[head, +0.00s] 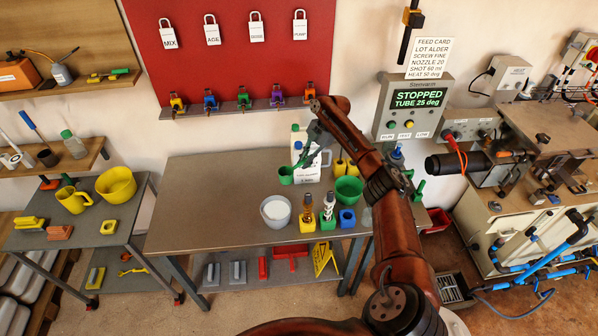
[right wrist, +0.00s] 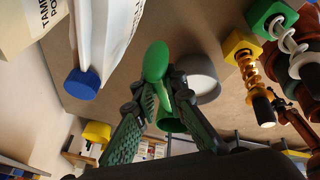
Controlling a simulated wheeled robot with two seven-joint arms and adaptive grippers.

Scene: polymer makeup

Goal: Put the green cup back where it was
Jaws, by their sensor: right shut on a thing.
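The green cup (head: 286,175) is held by my right gripper (head: 301,160) over the back middle of the grey table (head: 205,200). In the right wrist view, the green cup (right wrist: 157,65) sits between the two green-padded fingers (right wrist: 150,112), which are closed on it. The head view does not clearly show whether its base touches the table. My left gripper is in neither view.
A white container (head: 306,172) stands close beside the cup. A green bowl (head: 348,190), a grey-white bowl (head: 275,210) and screws on coloured blocks (head: 328,222) stand to the right and in front. The table's left half is clear.

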